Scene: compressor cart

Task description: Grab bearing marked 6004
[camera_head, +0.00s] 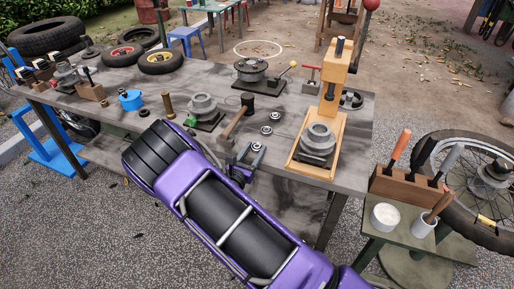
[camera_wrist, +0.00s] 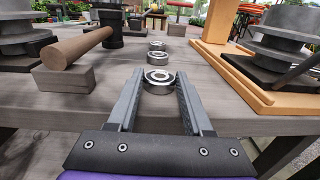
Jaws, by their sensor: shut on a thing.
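A small steel ring bearing (camera_wrist: 159,81) sits between the fingertips of my gripper (camera_wrist: 160,86), with a finger on each side. The same bearing (camera_head: 256,147) shows small in the head view, at the tips of my gripper (camera_head: 252,155) near the table's front edge. I cannot tell whether it rests on the table or is just above it. Two more bearings stand in a row behind it: a middle one (camera_wrist: 154,57) and a far one (camera_wrist: 157,46). They also lie on the table in the head view. No marking is readable on any of them.
A wooden press (camera_head: 318,150) stands right of the bearings on the grey table (camera_head: 225,88). A mallet (camera_head: 236,122) on a block (camera_wrist: 64,78) lies to the left. A green side stand (camera_head: 437,240) with tools is at the right.

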